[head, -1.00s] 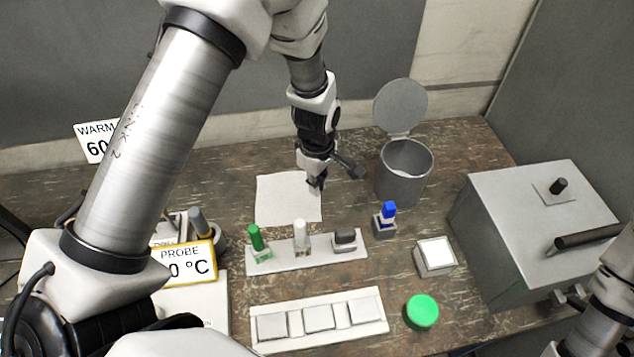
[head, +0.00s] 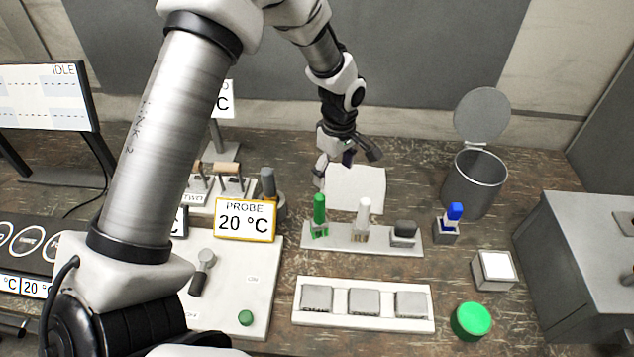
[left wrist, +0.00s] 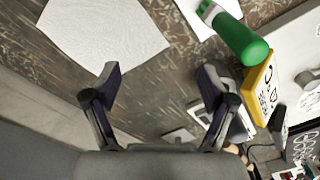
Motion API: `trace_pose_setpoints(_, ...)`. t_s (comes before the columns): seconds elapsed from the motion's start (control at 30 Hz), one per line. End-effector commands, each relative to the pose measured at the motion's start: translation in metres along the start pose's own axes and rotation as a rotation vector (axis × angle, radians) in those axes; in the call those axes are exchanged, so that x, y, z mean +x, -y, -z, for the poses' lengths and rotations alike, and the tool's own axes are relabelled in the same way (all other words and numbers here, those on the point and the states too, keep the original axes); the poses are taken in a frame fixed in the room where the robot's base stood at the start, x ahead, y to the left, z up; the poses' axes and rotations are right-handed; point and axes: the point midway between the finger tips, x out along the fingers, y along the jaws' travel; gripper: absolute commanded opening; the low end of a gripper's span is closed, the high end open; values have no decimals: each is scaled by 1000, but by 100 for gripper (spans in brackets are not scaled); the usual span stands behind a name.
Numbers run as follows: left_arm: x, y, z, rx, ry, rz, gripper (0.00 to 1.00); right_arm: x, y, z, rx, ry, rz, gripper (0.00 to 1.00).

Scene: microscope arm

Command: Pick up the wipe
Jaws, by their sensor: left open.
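A flat white sheet (head: 356,192), which looks like the wipe, lies on the bench behind the rack of bottles. It also shows at the upper left of the left wrist view (left wrist: 100,40). A small box with a white square top (head: 495,268) stands further right; I cannot tell what its top is. My left gripper (head: 347,160) is open and empty, above the bench by the sheet's far left edge. In the left wrist view its fingers (left wrist: 160,78) are spread, with bare bench between them and the sheet off to the left. My right gripper is out of view.
A rack (head: 340,242) holds a green bottle (head: 319,213), a white bottle (head: 362,218) and a dark block. A lidded bin (head: 474,185) and a blue-capped bottle (head: 454,212) stand right. A probe display (head: 245,220) stands left. A white tray (head: 364,322) lies in front.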

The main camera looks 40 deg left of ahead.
Motion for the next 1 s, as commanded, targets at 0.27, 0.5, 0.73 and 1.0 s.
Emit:
trace_pose_setpoints(0.27, 17, -4, 6, -22, 19, -30, 83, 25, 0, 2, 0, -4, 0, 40)
trace_pose_setpoints(0.5, 57, -5, 5, -22, 19, -29, 83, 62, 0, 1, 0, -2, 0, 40)
trace_pose_setpoints(0.73, 90, -6, 4, -22, 19, -28, 83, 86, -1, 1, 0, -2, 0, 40)
trace_pose_setpoints(1.0, 106, -7, 4, -22, 19, -30, 83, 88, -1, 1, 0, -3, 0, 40)
